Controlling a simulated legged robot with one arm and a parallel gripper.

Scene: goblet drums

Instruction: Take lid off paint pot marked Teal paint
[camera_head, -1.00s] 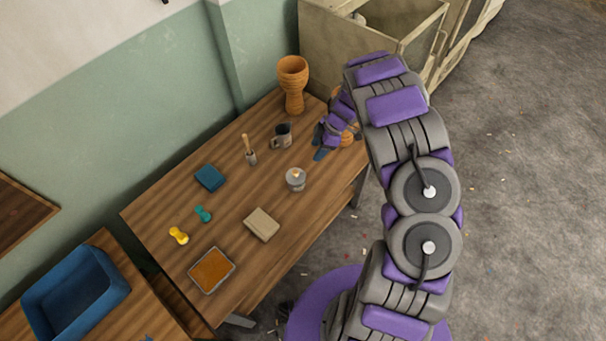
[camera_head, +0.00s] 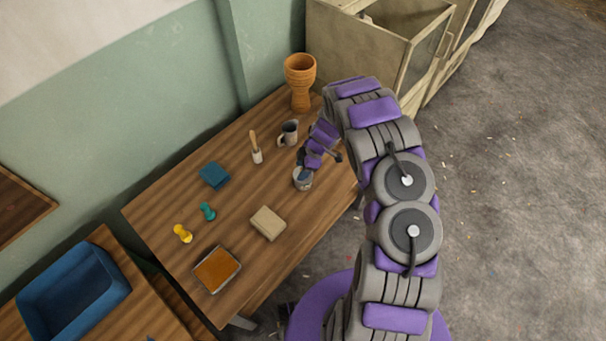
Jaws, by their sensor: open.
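A small grey pot (camera_head: 302,185) stands upright near the right edge of the wooden table, most likely the paint pot; its marking is too small to read. My gripper (camera_head: 305,170) is open, pointing down right at the top of the pot. Its fingers cover most of the pot's top, so I cannot tell whether they touch the lid. The lid itself is largely hidden. A bluish patch shows at the pot's mouth, which may be a fingertip.
The table (camera_head: 160,207) also holds a goblet drum (camera_head: 300,85), a mug (camera_head: 289,132), a brush in a holder (camera_head: 257,155), a blue block (camera_head: 214,175), teal (camera_head: 207,211) and yellow (camera_head: 182,233) knobbed items, a beige block (camera_head: 268,223) and an orange-filled tray (camera_head: 217,269).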

